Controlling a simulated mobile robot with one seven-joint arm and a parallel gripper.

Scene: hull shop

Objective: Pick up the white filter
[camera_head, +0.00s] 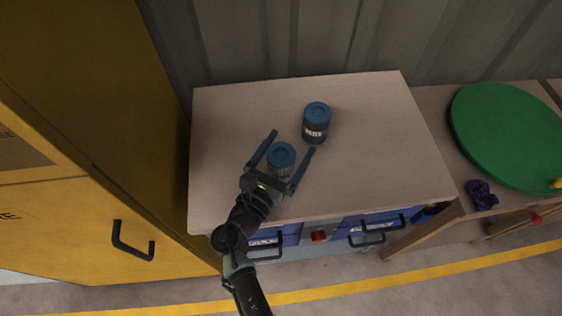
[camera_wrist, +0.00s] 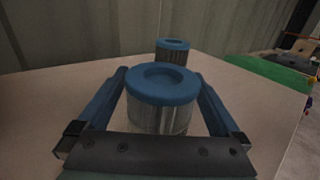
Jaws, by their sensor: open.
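A filter with a blue cap and a pale, ribbed body, which looks like the white filter (camera_head: 281,158), stands upright on the wooden bench top. In the wrist view the same filter (camera_wrist: 163,98) fills the middle, and its lower part is hidden behind my gripper's palm. My gripper (camera_head: 291,143) is open, with one blue finger on each side of this filter. I cannot tell whether either finger touches it.
A second, darker blue-capped filter (camera_head: 316,123) with a white label stands just behind on the bench top (camera_head: 385,130). A yellow cabinet (camera_head: 80,130) rises at the left. A green disc (camera_head: 510,135) and a purple cloth (camera_head: 482,194) lie on the right table. The bench's right side is clear.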

